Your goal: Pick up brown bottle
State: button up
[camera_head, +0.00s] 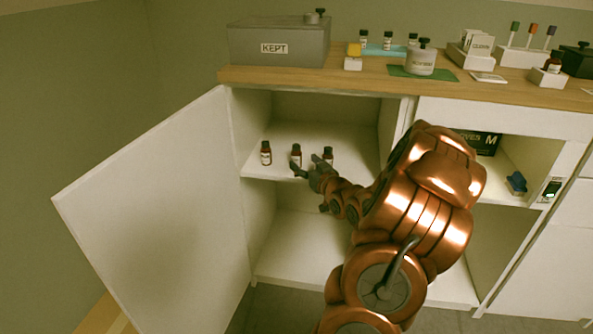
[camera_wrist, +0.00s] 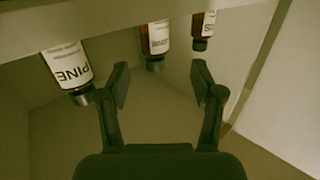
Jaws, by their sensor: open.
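Three brown bottles with dark caps and white labels stand upright in a row on the upper shelf of the open cabinet: a left one (camera_head: 266,153), a middle one (camera_head: 296,154) and a right one (camera_head: 328,154). My gripper (camera_head: 307,166) is open at the shelf's front, by the middle bottle. The wrist view looks upside down. Another bottle (camera_wrist: 156,42) is ahead, in line with the gap between my open fingers (camera_wrist: 160,82). A third (camera_wrist: 203,28) is farther right. Nothing is held.
The open cabinet door (camera_head: 155,205) stands at the left. The lower shelf (camera_head: 300,250) looks empty where visible. A grey box marked KEPT (camera_head: 278,42) and several small items stand on the wooden countertop (camera_head: 340,80). My arm hides part of the cabinet's right side.

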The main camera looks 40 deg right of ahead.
aim_at(299, 158)
jog(key=shift+s+d+f, duration=0.2)
jog(key=shift+s+d, duration=0.1)
jog(key=shift+d, duration=0.2)
jog(key=shift+b+x, duration=0.35)
jog(key=shift+x, duration=0.85)
jog(key=shift+w, duration=0.4)
jog(key=shift+f+b+x, duration=0.15)
jog(key=shift+b+x, duration=0.25)
jog(key=shift+x, duration=0.75)
jog(key=shift+f+b+x, duration=0.15)
jog(key=shift+b+x, duration=0.2)
jog(key=shift+x, duration=0.75)
jog(key=shift+a, duration=0.1)
grip_shut()
jog(key=shift+r, duration=0.1)
